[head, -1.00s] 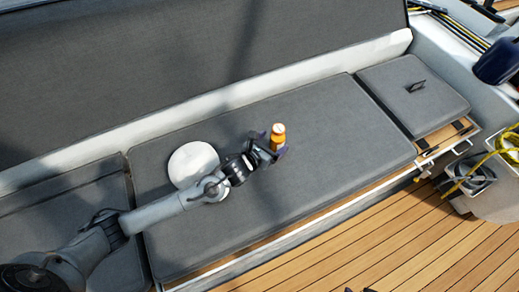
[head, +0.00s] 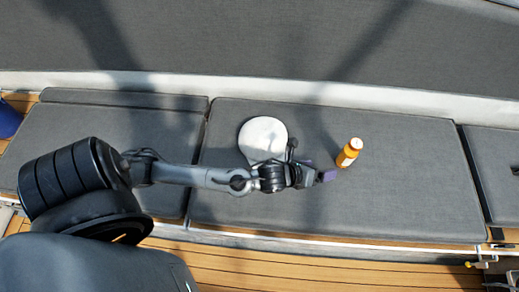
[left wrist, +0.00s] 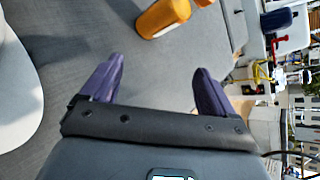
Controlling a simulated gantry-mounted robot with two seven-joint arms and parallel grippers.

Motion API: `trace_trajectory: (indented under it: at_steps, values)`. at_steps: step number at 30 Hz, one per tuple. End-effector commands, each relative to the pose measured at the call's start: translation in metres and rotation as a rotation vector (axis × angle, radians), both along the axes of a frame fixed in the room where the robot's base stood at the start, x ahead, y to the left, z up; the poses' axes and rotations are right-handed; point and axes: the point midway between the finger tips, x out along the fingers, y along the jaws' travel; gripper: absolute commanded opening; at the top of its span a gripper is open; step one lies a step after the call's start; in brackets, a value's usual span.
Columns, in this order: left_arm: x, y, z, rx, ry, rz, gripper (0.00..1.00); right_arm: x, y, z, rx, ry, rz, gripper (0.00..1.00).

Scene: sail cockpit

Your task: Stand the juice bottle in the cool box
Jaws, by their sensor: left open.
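I cannot make out a cool box for certain in either view. My right gripper is not in view.
A white rounded object (head: 263,138) lies on the cushion (head: 420,190) behind my left forearm. The backrest (head: 250,40) rises behind the seat. The cushion right of the bottle is clear. A blue object (head: 8,120) shows at the left edge.

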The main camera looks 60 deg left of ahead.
Motion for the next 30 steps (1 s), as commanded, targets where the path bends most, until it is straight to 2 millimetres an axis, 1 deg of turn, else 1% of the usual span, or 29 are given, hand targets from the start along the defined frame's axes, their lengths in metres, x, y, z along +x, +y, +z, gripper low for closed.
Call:
trace_trajectory:
  at_steps: [1,3,5,6,8,9,11,12,15,18,21,23,25,30]
  values:
    - [-0.013,-0.004,-0.002,-0.135,0.068,0.099,0.88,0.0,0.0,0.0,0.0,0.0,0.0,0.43]
    - [-0.03,-0.005,-0.004,-0.332,0.167,0.266,0.88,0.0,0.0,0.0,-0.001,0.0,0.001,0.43]
    - [-0.046,-0.004,-0.006,-0.493,0.249,0.422,0.88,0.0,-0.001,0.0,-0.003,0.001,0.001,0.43]
    - [-0.057,-0.002,-0.006,-0.596,0.3,0.532,0.88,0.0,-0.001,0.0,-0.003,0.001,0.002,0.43]
    - [-0.074,0.002,-0.008,-0.741,0.37,0.703,0.88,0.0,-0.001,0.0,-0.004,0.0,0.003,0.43]
    - [-0.085,0.004,-0.008,-0.83,0.411,0.819,0.88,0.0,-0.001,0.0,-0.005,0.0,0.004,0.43]
    - [-0.102,0.01,-0.009,-0.951,0.461,0.995,0.88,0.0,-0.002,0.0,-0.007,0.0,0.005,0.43]
    - [-0.114,0.013,-0.01,-1.023,0.489,1.111,0.88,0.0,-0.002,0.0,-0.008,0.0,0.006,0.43]
    - [-0.14,0.022,-0.01,-1.171,0.53,1.38,0.88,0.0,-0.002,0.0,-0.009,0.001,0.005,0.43]
    - [-0.162,0.03,-0.01,-1.275,0.539,1.604,0.88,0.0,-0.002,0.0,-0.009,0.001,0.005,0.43]
    - [-0.178,0.036,-0.01,-1.343,0.533,1.77,0.88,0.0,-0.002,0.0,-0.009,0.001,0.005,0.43]
    - [-0.184,0.039,-0.01,-1.368,0.526,1.84,0.88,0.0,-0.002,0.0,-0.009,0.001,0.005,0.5]
    - [-0.19,0.041,-0.009,-1.387,0.518,1.894,0.88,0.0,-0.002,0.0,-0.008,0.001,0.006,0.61]
    - [-0.193,0.042,-0.009,-1.403,0.512,1.936,0.88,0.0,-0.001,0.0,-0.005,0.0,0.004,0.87]
